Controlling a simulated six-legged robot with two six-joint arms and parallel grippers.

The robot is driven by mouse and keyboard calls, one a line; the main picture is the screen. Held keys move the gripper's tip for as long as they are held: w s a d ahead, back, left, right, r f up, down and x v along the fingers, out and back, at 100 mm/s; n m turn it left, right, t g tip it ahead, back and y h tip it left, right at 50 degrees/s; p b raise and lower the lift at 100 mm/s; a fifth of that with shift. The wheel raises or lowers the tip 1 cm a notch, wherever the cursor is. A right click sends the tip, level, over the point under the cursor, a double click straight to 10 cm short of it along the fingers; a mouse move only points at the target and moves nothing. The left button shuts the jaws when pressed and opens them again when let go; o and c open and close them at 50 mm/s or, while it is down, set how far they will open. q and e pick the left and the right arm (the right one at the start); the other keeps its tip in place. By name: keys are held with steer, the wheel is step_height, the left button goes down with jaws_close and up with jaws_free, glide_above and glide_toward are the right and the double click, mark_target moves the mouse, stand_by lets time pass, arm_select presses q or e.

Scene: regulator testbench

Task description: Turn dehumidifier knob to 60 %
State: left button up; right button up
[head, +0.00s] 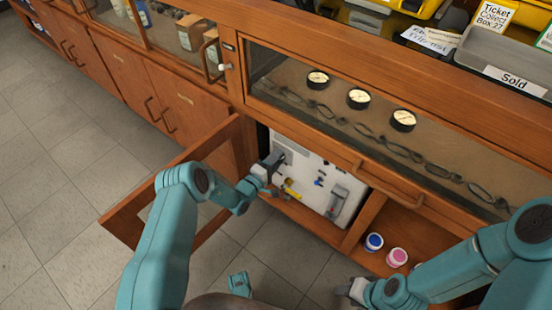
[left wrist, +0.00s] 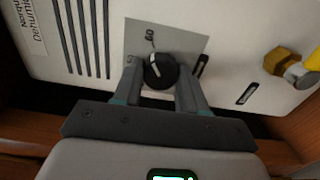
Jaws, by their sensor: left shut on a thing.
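The dehumidifier (head: 312,172) is a white panel inside the open cabinet bay; its lettering and vent slots show in the left wrist view (left wrist: 90,50). Its black knob (left wrist: 160,71) sits on a grey dial plate (left wrist: 185,42). The knob's white line points up and slightly left, roughly at a printed number that looks like 60. My left gripper (left wrist: 160,84) is shut on the knob, a finger on each side. In the head view my left gripper (head: 272,162) hides the knob. My right gripper (head: 350,291) is low at the front, away from the panel; its jaws are unclear.
An open wooden door (head: 125,215) stands left of the bay, near my left arm. A yellow valve (left wrist: 283,62) sticks out right of the knob. A blue-lidded jar (head: 374,242) and a pink-lidded jar (head: 397,257) stand in the right bay. Gauges (head: 358,98) lie behind glass above.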

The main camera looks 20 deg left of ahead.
arm_select(q)
steer(key=shift+m, duration=0.6)
steer(key=o, duration=1.1)
steer(key=shift+c, duration=0.2)
steer(key=p+v, duration=0.8)
steer(key=v, duration=0.8)
steer(key=shift+p, duration=0.3)
